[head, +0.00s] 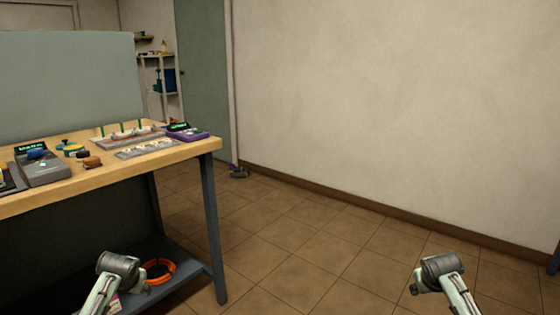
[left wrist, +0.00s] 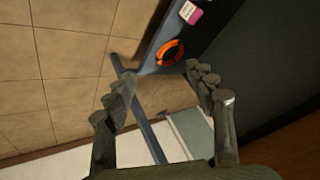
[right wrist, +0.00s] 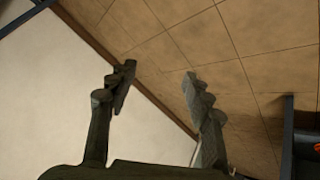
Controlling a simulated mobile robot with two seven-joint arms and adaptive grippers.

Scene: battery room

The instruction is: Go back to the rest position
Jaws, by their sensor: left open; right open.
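My left gripper (left wrist: 160,78) is open in the left wrist view. Its two fingers stand apart with nothing between them, and the floor and a blue table leg show beyond. My right gripper (right wrist: 160,72) is open and empty in the right wrist view, over bare tiles and the foot of the wall. In the head view both of my arms show low in the picture, the left one in front of the workbench's lower shelf and the right one over open floor. The fingers cannot be made out there.
A wooden-topped workbench (head: 185,151) stands at the left with a grey meter (head: 42,168), a purple device (head: 186,133) and small parts on it. An orange cable coil (head: 160,270) lies on its lower shelf. The tiled floor (head: 330,245) at centre and right is clear up to the wall.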

